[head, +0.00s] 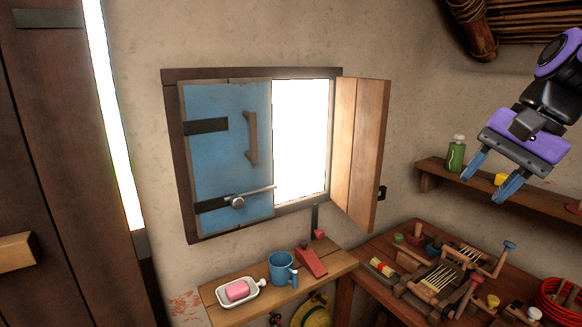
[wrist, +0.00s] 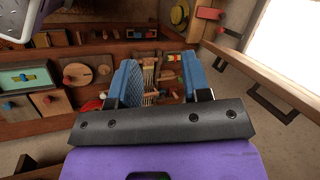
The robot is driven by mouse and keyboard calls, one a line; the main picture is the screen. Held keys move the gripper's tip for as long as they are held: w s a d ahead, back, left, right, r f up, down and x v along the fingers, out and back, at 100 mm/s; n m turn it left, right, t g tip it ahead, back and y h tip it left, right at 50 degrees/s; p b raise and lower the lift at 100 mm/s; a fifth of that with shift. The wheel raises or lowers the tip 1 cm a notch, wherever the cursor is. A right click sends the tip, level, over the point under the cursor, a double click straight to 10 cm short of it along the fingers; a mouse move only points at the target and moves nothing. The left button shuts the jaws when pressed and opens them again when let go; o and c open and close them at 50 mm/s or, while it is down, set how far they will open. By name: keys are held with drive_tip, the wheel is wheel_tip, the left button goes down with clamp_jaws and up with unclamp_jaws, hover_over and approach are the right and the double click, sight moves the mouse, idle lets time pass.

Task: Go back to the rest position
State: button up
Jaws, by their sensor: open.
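My gripper (head: 491,184) is at the upper right of the head view, purple with blue fingers. It is raised in front of the wall shelf and its fingers point down and to the left. The fingers are apart and nothing is between them. In the wrist view my gripper (wrist: 161,82) shows two blue fingers spread, with the workbench items beyond them.
A window has a closed blue shutter (head: 225,160) and an open wooden shutter (head: 361,150). A small shelf (head: 235,312) holds a blue mug (head: 282,269) and a soap dish (head: 250,300). A cluttered workbench (head: 375,250) stands right. A wall shelf (head: 550,203) holds a green bottle (head: 456,155).

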drive_tip(key=s+d+f+n+t+h, duration=0.1)
drive_tip(key=s+f+n+t+h, duration=0.2)
drive_tip(key=s+n, duration=0.4)
drive_tip(key=s+h, duration=0.1)
drive_tip(key=s, duration=0.2)
drive_tip(key=shift+d+n+t+h, duration=0.3)
idle(1.2)
